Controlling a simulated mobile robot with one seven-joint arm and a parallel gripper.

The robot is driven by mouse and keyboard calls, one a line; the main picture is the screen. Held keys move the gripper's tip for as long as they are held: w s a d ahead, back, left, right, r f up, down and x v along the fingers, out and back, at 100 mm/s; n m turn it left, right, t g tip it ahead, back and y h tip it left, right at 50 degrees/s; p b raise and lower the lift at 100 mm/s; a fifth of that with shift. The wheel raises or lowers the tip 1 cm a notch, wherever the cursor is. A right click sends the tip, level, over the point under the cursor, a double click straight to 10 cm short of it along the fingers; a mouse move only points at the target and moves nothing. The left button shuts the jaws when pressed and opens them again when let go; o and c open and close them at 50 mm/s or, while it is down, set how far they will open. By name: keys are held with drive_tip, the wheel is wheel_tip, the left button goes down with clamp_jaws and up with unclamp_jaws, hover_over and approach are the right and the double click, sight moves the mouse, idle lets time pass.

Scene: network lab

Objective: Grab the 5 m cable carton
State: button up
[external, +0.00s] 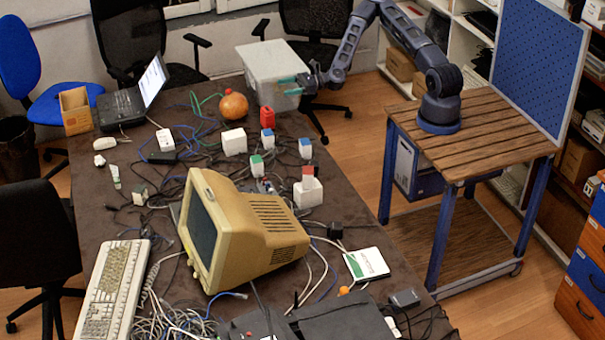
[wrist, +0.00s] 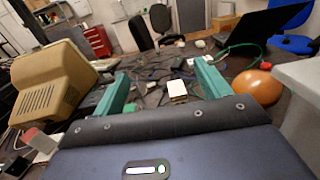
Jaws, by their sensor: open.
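Several small white cartons stand on the dark table, and I cannot read any label saying 5 m. One has a green top (external: 257,166), two have blue tops (external: 267,141) (external: 305,149), and one has a red top (external: 308,176). A plain white box (external: 233,142) stands nearby. In the wrist view a white box (wrist: 177,90) shows between the fingers but farther off, and a red-and-white block (wrist: 38,138) is at lower left. My gripper (external: 287,86) is open and empty, above the table's far right, in front of the translucent bin; its teal fingers show in the wrist view (wrist: 161,68).
An orange pumpkin (external: 233,106), a red container (external: 267,117) and the translucent bin (external: 262,60) are near my gripper. A beige monitor (external: 270,222) fills the table's middle. Tangled cables (external: 185,320) spread widely. A laptop (external: 130,105) sits at far left.

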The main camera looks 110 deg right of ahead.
approach(263, 137)
drive_tip(key=shift+s+a+r, duration=0.15)
drive_tip(key=shift+s+r, duration=0.3)
drive_tip(key=shift+r, duration=0.2)
drive_tip(key=shift+w+f, duration=0.15)
drive_tip(key=shift+w, duration=0.1)
drive_tip(key=w, duration=0.5)
drive_tip(key=shift+w, duration=0.1)
drive_tip(key=w, duration=0.3)
drive_tip(key=shift+w+d+f, duration=0.25)
drive_tip(key=shift+w+f, duration=0.15)
drive_tip(key=shift+w+d, duration=0.1)
drive_tip(key=shift+w, duration=0.55)
drive_tip(key=shift+c, duration=0.2)
drive_tip(key=c, duration=1.1)
